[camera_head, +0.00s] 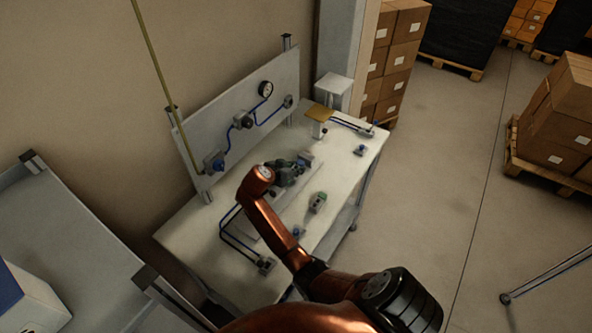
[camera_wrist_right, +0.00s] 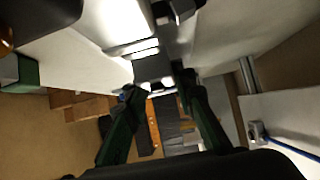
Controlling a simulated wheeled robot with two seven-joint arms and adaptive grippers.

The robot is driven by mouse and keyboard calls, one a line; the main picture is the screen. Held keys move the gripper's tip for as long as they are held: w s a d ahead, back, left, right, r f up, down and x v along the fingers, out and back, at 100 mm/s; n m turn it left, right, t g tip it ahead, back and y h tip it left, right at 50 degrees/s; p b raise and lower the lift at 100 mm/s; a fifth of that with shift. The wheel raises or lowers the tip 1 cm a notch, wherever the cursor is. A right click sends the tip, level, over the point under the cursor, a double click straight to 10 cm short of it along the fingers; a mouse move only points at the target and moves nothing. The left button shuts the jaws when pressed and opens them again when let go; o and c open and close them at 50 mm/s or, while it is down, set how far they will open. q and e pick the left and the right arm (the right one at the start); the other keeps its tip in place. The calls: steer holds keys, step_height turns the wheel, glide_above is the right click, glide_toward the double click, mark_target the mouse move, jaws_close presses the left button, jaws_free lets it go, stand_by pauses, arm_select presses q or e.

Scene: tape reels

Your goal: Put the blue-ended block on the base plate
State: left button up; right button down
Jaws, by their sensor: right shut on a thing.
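In the right wrist view the fingers (camera_wrist_right: 158,92) close around a grey block (camera_wrist_right: 152,68), partly hidden by the fingertips. A pale flat base plate (camera_head: 292,213) lies on the table under my forearm, which hides part of it. My left gripper is not in view.
A small green-grey block (camera_head: 318,201) stands right of the plate. Blue tubes with fittings (camera_head: 266,264) lie at the table's front left.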

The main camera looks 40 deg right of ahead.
steer(key=shift+f, duration=0.55)
steer(key=shift+f, duration=0.15)
steer(key=c, duration=1.6)
jaws_free()
